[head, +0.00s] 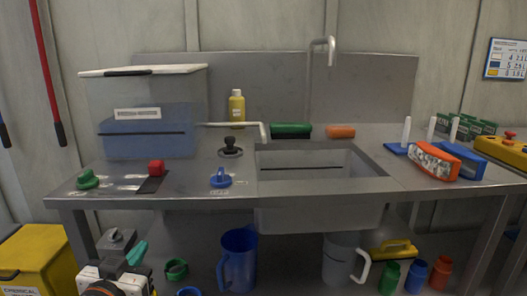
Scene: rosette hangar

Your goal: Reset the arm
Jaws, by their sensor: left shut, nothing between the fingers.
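My left gripper (126,248) is low at the bottom left of the head view, in front of the metal sink table. Its white and dark grey body has an orange ring, with a dark block and a teal part at the top. It is shut and empty, apart from the things on the table. My right arm and gripper are not in view.
A blue pitcher (237,262) stands below. A yellow bin (35,255) is left of my gripper.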

